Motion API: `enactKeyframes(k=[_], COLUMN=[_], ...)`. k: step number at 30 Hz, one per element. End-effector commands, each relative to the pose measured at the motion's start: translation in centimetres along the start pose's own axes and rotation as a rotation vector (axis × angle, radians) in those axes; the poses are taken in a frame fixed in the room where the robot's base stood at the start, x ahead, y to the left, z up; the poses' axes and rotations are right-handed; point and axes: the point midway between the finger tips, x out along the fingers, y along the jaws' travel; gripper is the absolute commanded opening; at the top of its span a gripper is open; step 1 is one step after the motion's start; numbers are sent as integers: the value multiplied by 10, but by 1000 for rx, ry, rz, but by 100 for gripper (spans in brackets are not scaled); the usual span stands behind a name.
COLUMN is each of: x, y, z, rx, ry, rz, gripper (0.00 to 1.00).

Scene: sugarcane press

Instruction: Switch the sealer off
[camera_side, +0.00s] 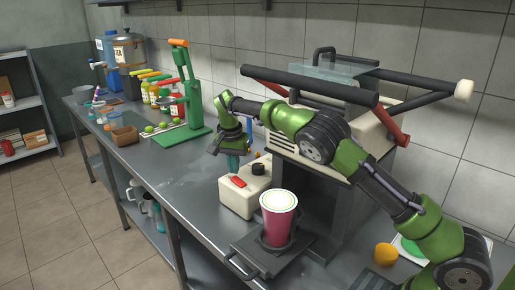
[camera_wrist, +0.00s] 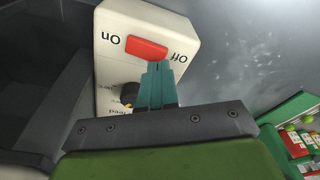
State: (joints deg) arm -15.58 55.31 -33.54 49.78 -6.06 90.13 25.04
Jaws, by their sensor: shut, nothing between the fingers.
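The sealer's control box (camera_side: 236,199) is cream coloured and stands on the steel counter. It has a red rocker switch (camera_side: 238,182) and a black knob (camera_side: 258,169). In the wrist view the red switch (camera_wrist: 147,48) lies between the printed words On and Off. My gripper (camera_wrist: 160,66) is shut and empty, with its teal fingertips close to the switch near its Off end. I cannot tell if they touch it. The fingers partly cover the black knob (camera_wrist: 129,93). A pink cup (camera_side: 279,222) with a pale lid sits in the sealer's tray.
The sealer's tray (camera_side: 250,258) with a handle juts out in front. The sealer's long dark bars (camera_side: 310,86) are above and behind my arm. A green press (camera_side: 192,100), limes and bottles stand farther left. The counter (camera_side: 170,180) left of the box is clear.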

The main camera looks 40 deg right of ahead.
Motion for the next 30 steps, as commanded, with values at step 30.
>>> enactKeyframes(k=[30], x=[14], y=[0], z=[2], rx=[-1], ry=[-1], rz=[1], gripper=[0])
